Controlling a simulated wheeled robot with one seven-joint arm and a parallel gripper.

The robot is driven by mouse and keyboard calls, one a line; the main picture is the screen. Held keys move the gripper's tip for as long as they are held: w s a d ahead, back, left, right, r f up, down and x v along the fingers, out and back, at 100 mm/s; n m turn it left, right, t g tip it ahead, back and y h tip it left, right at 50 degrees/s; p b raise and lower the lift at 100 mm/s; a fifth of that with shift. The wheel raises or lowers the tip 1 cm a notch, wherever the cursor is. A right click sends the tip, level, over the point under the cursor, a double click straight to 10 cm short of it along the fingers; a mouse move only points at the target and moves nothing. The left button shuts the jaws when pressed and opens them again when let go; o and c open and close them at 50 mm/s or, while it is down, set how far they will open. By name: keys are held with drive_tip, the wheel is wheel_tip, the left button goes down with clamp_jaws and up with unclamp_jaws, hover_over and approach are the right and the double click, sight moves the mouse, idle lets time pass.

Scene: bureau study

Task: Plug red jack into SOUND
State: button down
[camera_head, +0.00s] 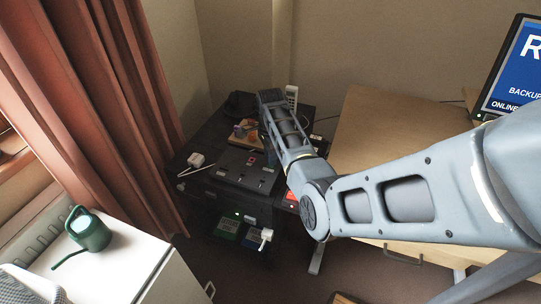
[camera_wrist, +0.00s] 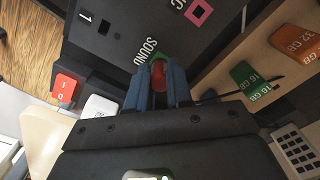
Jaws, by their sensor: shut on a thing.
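In the wrist view the red jack (camera_wrist: 158,75) sits between the two blue fingers of my gripper (camera_wrist: 157,84), which is shut on it. The jack's far end is at the green-rimmed SOUND socket (camera_wrist: 159,56) on a dark panel (camera_wrist: 120,58). The white SOUND label (camera_wrist: 145,51) is beside the socket. I cannot tell whether the jack's tip is inside the socket or only in front of it. In the head view my arm hides the jack, and my gripper cannot be made out clearly. The dark box (camera_head: 245,170) stands below the arm's end.
A pink square socket (camera_wrist: 199,12) and a socket marked 1 (camera_wrist: 103,27) are on the same panel. A red switch (camera_wrist: 66,88) is to the left. A wooden desk (camera_head: 385,130) is right of the box.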

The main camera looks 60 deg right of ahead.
drive_tip(key=shift+f, duration=0.4)
idle(0.3)
drive_tip(key=c, duration=0.9)
unclamp_jaws()
drive_tip(key=shift+c, duration=0.2)
drive_tip(key=shift+r, duration=0.1)
drive_tip(key=shift+r, duration=3.8)
